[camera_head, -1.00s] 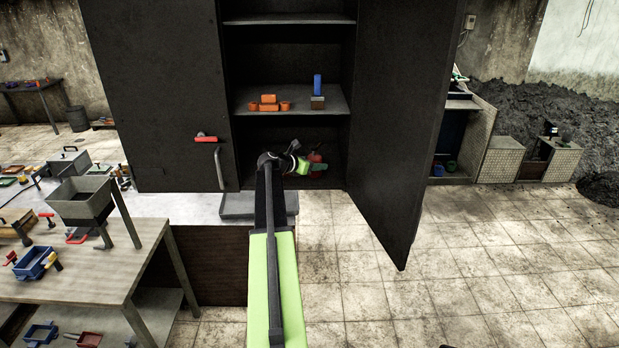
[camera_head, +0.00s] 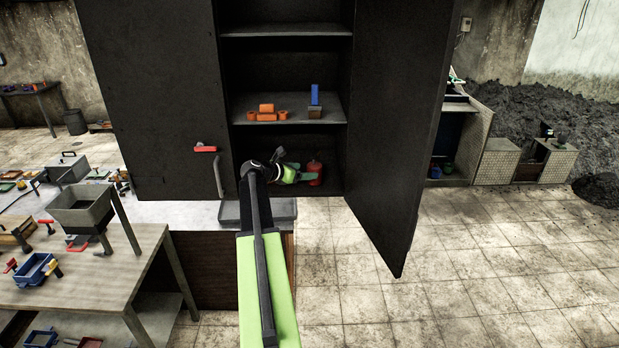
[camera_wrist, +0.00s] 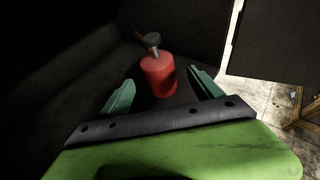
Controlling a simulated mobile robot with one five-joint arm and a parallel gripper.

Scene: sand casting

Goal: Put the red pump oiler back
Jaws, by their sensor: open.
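The red pump oiler (camera_head: 315,173) stands upright on the floor of the cabinet's bottom compartment, at its right side. It also shows in the wrist view (camera_wrist: 158,77), with a dark pump top and spout. My gripper (camera_head: 303,176) is inside the same compartment, just left of the oiler in the head view. In the wrist view my gripper (camera_wrist: 163,92) has its two green fingers spread wide, with the oiler in line with the gap, beyond the fingertips. Nothing is held between the fingers. Whether a finger touches the oiler cannot be told.
The black cabinet has its right door (camera_head: 400,130) swung open. A shelf (camera_head: 245,116) above my gripper holds orange pieces (camera_head: 266,114), a blue block (camera_head: 315,95) and a brown block (camera_head: 315,112). A grey tray (camera_head: 285,210) lies low before the cabinet.

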